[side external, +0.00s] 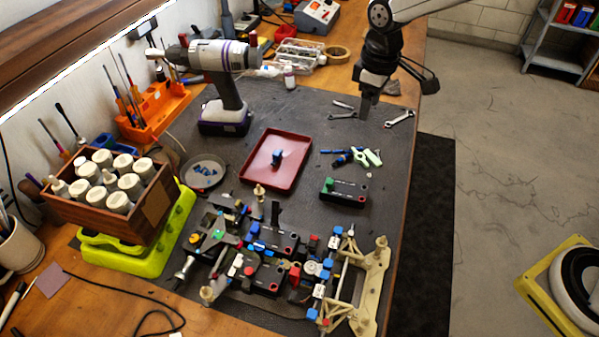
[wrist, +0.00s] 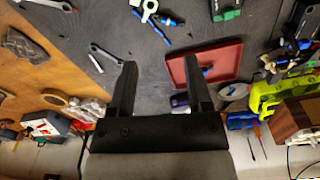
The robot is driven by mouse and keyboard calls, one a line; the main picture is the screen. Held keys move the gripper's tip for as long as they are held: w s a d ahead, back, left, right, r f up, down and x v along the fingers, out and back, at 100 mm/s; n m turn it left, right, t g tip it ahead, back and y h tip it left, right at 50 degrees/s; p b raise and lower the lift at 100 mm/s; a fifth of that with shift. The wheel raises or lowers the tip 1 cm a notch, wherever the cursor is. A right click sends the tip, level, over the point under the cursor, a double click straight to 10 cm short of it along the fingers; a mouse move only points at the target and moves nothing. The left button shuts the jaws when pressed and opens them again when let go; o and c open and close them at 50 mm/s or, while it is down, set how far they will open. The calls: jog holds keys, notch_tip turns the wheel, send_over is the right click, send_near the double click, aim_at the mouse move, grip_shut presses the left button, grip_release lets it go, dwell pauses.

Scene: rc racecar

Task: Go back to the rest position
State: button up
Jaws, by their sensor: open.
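My gripper (side external: 366,107) hangs over the back right part of the dark work mat, near the wrenches. In the wrist view my gripper (wrist: 166,80) shows two black fingers spread apart with nothing between them. The RC racecar (side external: 275,260) sits at the front of the mat, away from my gripper. The red tray (side external: 262,179) lies mid-mat with a small blue part (side external: 278,157) in it. It also shows in the wrist view (wrist: 228,62), beyond the right finger.
A cordless drill (side external: 222,85) stands at the back left. Wrenches (side external: 399,119) lie beside my gripper. A black and green module (side external: 343,191) and a pale green part (side external: 366,157) lie between it and the car. A wooden bottle box (side external: 155,203) stands left.

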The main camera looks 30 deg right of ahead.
jog(key=s+d+f+m+t, duration=0.1)
jog(key=s+d+f+m, duration=0.1)
jog(key=s+d, duration=0.3)
jog(key=s+d+f+m+t, duration=0.1)
jog(key=s+d+m, duration=0.3)
jog(key=s, duration=0.8)
jog(key=shift+s+d+f+m, duration=0.2)
jog(key=shift+d+f+m, duration=0.2)
jog(key=shift+d+f, duration=0.4)
jog(key=shift+w+a, duration=0.1)
jog(key=shift+c, duration=0.3)
